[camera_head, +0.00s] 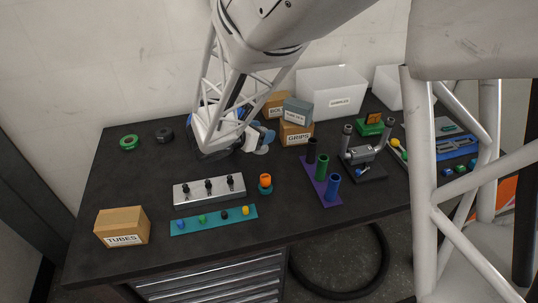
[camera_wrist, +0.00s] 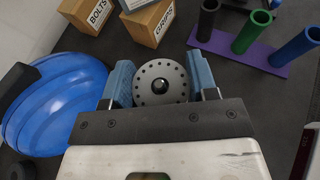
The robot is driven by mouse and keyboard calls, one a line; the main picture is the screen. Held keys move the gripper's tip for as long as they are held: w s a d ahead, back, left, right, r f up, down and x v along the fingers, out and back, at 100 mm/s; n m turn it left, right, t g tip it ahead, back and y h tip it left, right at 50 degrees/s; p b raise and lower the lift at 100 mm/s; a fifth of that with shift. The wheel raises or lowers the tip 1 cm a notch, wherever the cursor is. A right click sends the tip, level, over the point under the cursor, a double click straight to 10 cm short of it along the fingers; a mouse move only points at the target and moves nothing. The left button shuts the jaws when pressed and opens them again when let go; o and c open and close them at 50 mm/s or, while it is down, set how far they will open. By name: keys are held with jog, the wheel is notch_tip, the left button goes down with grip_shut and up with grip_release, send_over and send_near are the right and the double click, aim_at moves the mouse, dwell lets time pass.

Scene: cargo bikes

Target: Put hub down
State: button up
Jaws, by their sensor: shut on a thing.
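The hub (camera_wrist: 160,82) is a grey disc with a ring of small holes and a dark centre. In the wrist view it sits between the two blue fingers of my gripper (camera_wrist: 160,84), which is shut on it. In the head view my gripper (camera_head: 262,138) is over the back middle of the dark table, in front of the cardboard boxes. The hub is hard to make out there, and I cannot tell whether it touches the table.
A GRIPS box (camera_head: 296,133) stands just behind my gripper. A purple rack (camera_head: 321,182) with upright tubes is to the right. A grey pegged block (camera_head: 209,189) and an orange-topped piece (camera_head: 265,182) stand in front. A blue dome (camera_wrist: 55,100) is left in the wrist view.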

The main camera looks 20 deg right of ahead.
jog(key=s+d+f, duration=0.2)
jog(key=s, duration=1.4)
jog(key=s+d+f, duration=0.2)
jog(key=s+d, duration=0.1)
jog(key=s, duration=1.3)
jog(key=shift+f+m+g, duration=0.3)
jog(key=shift+f, duration=0.05)
jog(key=shift+w, duration=0.2)
jog(key=w+d+f, duration=0.1)
jog(key=w, duration=1.3)
jog(key=shift+w+f, duration=0.15)
jog(key=shift+w, duration=0.25)
jog(key=shift+w, duration=0.1)
jog(key=shift+w+d, duration=0.1)
jog(key=shift+w, duration=0.2)
jog(key=shift+f, duration=1.85)
jog(key=shift+f, duration=0.15)
